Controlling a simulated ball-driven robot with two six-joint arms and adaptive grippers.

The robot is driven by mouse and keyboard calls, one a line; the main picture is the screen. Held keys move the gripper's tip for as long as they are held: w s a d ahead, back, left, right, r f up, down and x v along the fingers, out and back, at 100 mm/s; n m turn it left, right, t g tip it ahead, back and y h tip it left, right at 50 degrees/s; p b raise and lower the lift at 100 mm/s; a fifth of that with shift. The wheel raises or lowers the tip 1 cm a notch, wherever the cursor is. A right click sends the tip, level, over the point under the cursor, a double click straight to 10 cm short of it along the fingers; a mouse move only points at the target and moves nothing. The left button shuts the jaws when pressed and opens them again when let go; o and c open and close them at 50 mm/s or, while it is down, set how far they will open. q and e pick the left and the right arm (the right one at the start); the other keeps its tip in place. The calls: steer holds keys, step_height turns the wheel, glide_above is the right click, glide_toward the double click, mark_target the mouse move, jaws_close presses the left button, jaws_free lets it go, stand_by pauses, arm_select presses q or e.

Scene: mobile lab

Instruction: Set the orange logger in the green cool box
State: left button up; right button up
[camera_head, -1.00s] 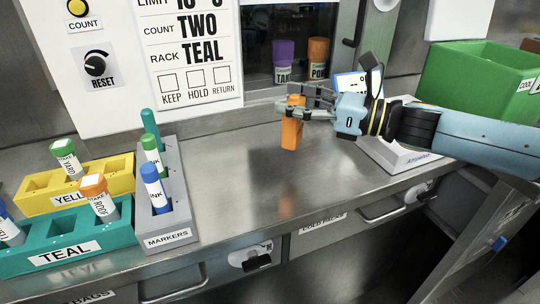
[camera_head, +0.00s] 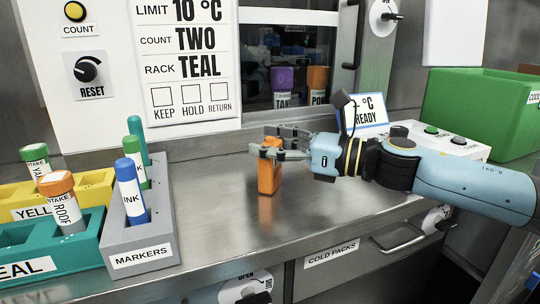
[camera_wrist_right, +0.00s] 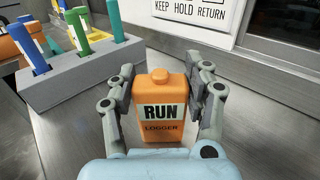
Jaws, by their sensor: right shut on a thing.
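The orange logger (camera_head: 268,179) stands upright on the steel counter in the head view. In the right wrist view the logger (camera_wrist_right: 161,108) faces me with its "RUN" label. My right gripper (camera_head: 267,146) is shut on the logger, one finger on each side of its upper part. The green cool box (camera_head: 470,105) stands at the right of the counter, behind and beyond my right arm. Its inside is hidden in this view. My left gripper is not in view.
A grey markers rack (camera_head: 141,240) with several pens stands left of the logger. A teal rack (camera_head: 75,250) and a yellow rack (camera_head: 95,183) stand further left. A white device (camera_head: 440,139) sits behind my right arm. The counter's middle is clear.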

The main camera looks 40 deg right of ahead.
steer(key=shift+r, duration=0.15)
steer(key=o, duration=0.8)
steer(key=shift+f, duration=0.2)
steer(key=o, duration=0.5)
